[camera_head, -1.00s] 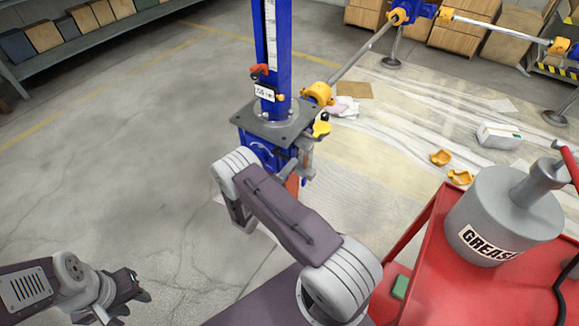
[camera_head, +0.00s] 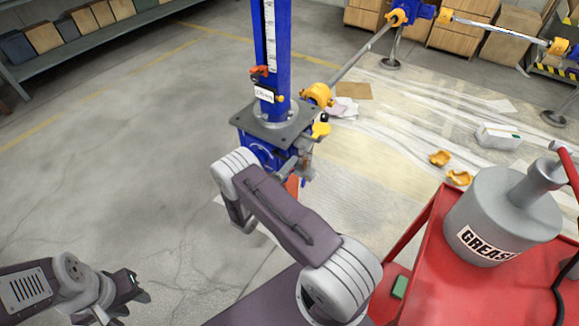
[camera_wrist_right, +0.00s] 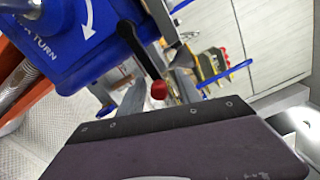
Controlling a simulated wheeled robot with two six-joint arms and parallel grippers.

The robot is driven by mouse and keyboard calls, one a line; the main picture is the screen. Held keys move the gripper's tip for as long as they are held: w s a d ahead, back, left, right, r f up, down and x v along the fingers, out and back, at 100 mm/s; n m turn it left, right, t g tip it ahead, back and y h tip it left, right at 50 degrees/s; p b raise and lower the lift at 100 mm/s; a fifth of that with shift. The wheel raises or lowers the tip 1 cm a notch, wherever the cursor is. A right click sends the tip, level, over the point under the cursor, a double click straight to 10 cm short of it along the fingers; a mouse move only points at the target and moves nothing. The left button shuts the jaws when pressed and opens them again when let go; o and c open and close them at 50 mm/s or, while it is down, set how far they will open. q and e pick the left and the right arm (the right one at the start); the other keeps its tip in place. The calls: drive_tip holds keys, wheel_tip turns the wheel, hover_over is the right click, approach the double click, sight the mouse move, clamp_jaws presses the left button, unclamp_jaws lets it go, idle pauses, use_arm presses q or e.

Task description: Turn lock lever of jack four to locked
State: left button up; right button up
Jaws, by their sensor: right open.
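The jack in the head view has a blue column (camera_head: 272,50) with a scale and a grey top plate (camera_head: 275,124). In the right wrist view its blue housing (camera_wrist_right: 70,40) carries a white arrow and the word TURN. A black lever (camera_wrist_right: 137,48) with a red knob (camera_wrist_right: 158,90) reaches down from the housing. My right gripper (camera_wrist_right: 156,84) is open, with a grey finger on either side of the knob; contact cannot be told. In the head view my right arm partly hides the jack's lower part. My left gripper (camera_head: 139,286) is low at the left, away from the jack; its opening is unclear.
A red cart (camera_head: 420,275) with a grey grease can (camera_head: 500,220) stands close at the right. Another blue jack (camera_head: 417,8) with shafts stands at the back. Yellow pieces (camera_head: 440,158) lie on the floor sheet. The floor at left is clear.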

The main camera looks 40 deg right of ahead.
drive_tip(key=v, duration=0.9)
drive_tip(key=shift+p, duration=0.3)
